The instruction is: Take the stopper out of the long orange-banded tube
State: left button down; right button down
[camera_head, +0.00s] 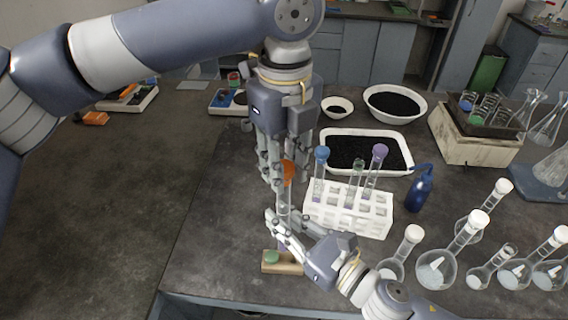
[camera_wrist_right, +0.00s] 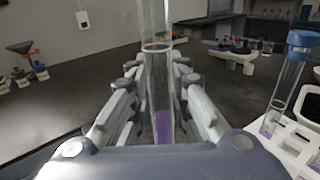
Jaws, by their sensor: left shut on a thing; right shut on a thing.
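The long tube (camera_head: 285,208) stands upright, with an orange stopper (camera_head: 287,170) at its top. My left gripper (camera_head: 285,178) comes down from above and is shut on the stopper. My right gripper (camera_head: 283,228) is shut around the tube lower down, above a small wooden block (camera_head: 291,267). In the right wrist view the clear tube (camera_wrist_right: 155,22) stands between the fingers of my right gripper (camera_wrist_right: 158,85), with purple contents (camera_wrist_right: 163,127) low in it. I cannot make out an orange band on the glass.
A green stopper (camera_head: 271,257) is on the wooden block. Several flasks (camera_head: 437,270), a blue bottle (camera_head: 420,190) and a black-filled tray (camera_head: 409,160) are farther right.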

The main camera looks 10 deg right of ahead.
pick_arm(q)
jog(key=n, duration=0.6)
jog(key=shift+d+n, duration=0.15)
jog(key=shift+n, duration=0.15)
jog(key=n, duration=0.6)
jog(key=shift+w+r+n, duration=0.1)
jog(key=shift+w+n, duration=0.05)
jog(key=shift+n, duration=0.25)
jog(key=n, duration=0.6)
jog(key=shift+n, duration=0.4)
jog(key=n, duration=0.5)
jog(key=shift+w+a, duration=0.1)
jog(key=shift+a, duration=0.1)
jog(key=shift+r, duration=0.3)
jog(key=shift+r, duration=0.85)
